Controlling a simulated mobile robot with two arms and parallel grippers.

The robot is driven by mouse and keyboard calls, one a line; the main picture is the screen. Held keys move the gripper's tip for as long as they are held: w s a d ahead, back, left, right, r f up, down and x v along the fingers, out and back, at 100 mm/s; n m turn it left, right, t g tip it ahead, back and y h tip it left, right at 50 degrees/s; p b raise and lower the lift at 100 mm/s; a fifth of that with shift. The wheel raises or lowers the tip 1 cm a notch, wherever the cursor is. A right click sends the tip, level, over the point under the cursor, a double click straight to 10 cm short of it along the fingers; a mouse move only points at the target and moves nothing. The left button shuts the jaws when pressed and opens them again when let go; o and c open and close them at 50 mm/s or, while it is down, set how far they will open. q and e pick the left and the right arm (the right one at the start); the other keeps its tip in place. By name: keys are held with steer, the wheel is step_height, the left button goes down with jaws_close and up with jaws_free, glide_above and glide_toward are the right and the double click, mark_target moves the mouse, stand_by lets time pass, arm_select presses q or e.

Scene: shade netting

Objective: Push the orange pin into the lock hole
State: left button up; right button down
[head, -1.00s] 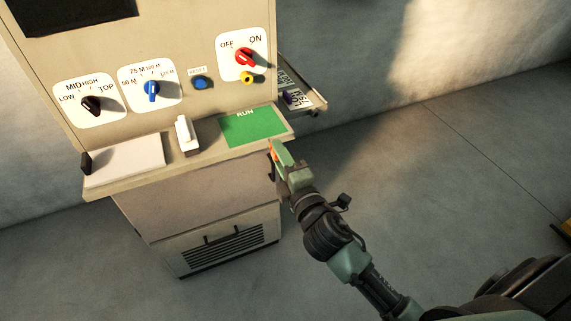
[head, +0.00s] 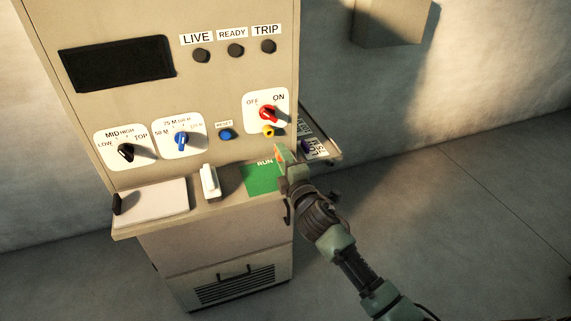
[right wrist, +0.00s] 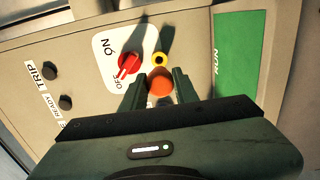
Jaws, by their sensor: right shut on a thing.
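My right gripper (head: 281,154) is shut on the orange pin, above the green RUN area of the shelf and in front of the panel. In the right wrist view the orange pin (right wrist: 160,83) shows end-on between the two fingers (right wrist: 161,76). The yellow ring with a dark centre, which looks like the lock hole (right wrist: 160,59), lies just beyond the pin in that view. In the head view the yellow lock hole (head: 268,131) sits below the red OFF/ON switch (head: 267,113), a little above the fingertips. The pin appears apart from it. My left gripper is not in view.
The console shelf holds a white pad (head: 155,203), a white upright block (head: 209,182) and the green RUN card (head: 258,179). A blue reset button (head: 226,134) and blue knob (head: 181,141) are left of the switch. A side tray (head: 327,150) sticks out at right.

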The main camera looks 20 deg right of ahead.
steer(key=shift+w, duration=0.15)
steer(key=shift+w+a+b, duration=0.1)
steer(key=shift+w+b, duration=0.5)
steer(key=shift+w, duration=1.35)
steer(key=shift+w, duration=0.25)
steer(key=shift+r, duration=0.1)
steer(key=shift+w+b, duration=0.3)
steer(key=shift+w, duration=0.4)
stand_by(0.8)
steer(key=shift+w+b, duration=0.3)
steer(key=shift+w, duration=0.35)
steer(key=c, duration=1)
jaws_free()
